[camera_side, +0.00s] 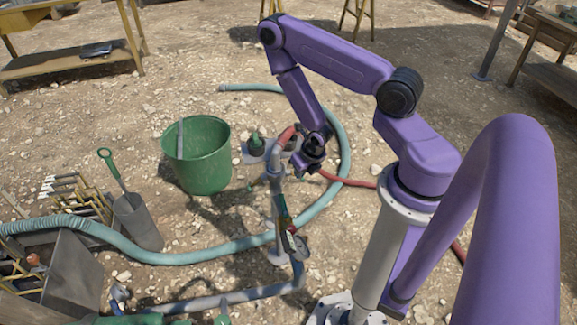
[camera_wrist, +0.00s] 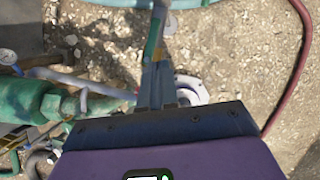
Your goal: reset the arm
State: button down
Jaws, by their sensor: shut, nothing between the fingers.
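My purple arm bends over from its column at the right in the side view, and my gripper (camera_side: 306,168) hangs low near the top of an upright metal standpipe (camera_side: 281,205). It is small and dark there, and I cannot tell whether it touches the pipe. In the wrist view my gripper (camera_wrist: 157,80) shows as two narrow grey fingers together, shut with nothing between them. Beyond the fingers is a slim pole with a green and orange part. Stony ground lies below.
A green bucket (camera_side: 205,165) stands left of my gripper. A teal hose (camera_side: 185,256) curves around the standpipe, and a red hose (camera_side: 350,182) runs right. A grey tube (camera_side: 138,222) holds a green-handled tool. Tables stand at the back. Open gravel lies behind the bucket.

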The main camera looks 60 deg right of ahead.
jog(key=a+r+m+g+y, duration=0.25)
jog(key=a+r+m, duration=0.65)
jog(key=a+r, duration=0.6)
jog(key=s+a+r+m+g, duration=0.1)
jog(key=s+r+m, duration=0.8)
jog(key=s+r, duration=0.7)
jog(key=shift+s+a+r+m+h, duration=0.15)
jog(key=shift+s+a+m+h, duration=0.05)
jog(key=shift+a+m+h, duration=0.15)
